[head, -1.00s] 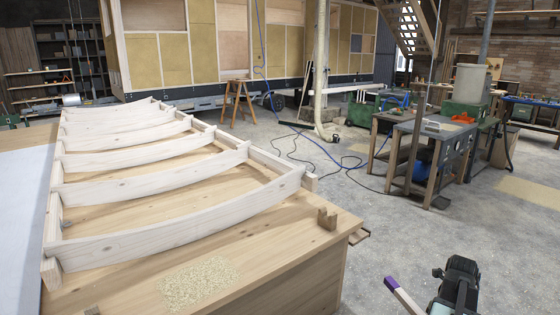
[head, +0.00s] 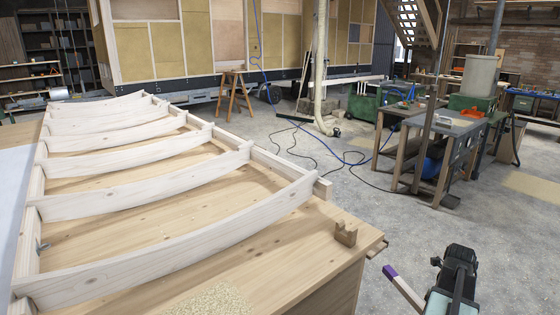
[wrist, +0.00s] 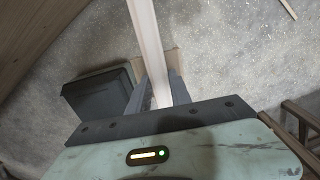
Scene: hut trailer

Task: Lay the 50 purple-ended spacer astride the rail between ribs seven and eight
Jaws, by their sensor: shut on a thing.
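The spacer is a pale wooden stick with a purple end (head: 390,271), low at the right in the head view. It also shows as a pale length in the wrist view (wrist: 147,40), running up out of the picture from between the fingers. My gripper (wrist: 155,90) is shut on it, over the floor to the right of the bench. In the head view the jaws are hard to see. The ribbed wooden frame lies on the bench, with curved pale ribs (head: 170,240) crossing between two long rails. The right rail (head: 275,160) runs along the ribs' right ends. I see no rib numbers.
A small notched wooden block (head: 346,233) stands near the bench top's (head: 290,260) right corner. Wood shavings (head: 213,300) lie at its front. A sawhorse (head: 235,95) and work tables (head: 440,140) stand beyond.

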